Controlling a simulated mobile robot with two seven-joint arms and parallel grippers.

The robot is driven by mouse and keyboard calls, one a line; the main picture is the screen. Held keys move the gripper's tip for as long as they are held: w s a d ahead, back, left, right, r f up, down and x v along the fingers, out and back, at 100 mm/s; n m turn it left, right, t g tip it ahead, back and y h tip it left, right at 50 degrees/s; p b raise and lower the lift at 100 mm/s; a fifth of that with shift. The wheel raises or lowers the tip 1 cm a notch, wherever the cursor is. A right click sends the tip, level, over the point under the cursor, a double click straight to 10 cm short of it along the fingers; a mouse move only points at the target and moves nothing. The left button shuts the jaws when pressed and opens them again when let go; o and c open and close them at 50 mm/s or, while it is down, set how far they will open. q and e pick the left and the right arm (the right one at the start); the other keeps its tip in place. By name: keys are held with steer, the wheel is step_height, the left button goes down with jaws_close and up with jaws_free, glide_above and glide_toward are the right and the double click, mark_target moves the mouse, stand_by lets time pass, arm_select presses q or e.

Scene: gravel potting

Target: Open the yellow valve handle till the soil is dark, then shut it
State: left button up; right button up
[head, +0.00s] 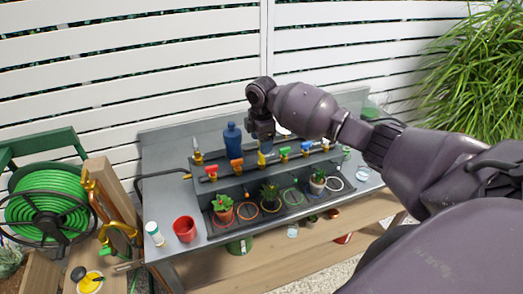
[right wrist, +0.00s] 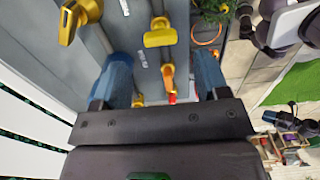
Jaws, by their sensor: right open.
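The yellow valve handle (head: 262,160) stands in the middle of a row of coloured valve handles on a dark grey rack. It also shows in the right wrist view (right wrist: 160,38), beyond and between my fingertips. My right gripper (head: 262,138) is just above and behind this handle in the head view. Its blue-tipped fingers (right wrist: 162,78) are open and apart from each other, with no handle gripped. My left gripper is not in view.
A red cup (head: 185,229) and a white container (head: 154,233) sit at the table's front left. A green hose reel (head: 45,207) stands left.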

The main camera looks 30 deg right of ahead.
step_height(320, 180, up, 6)
steer(key=shift+f, duration=0.15)
steer(key=shift+c, duration=0.5)
stand_by(6.0)
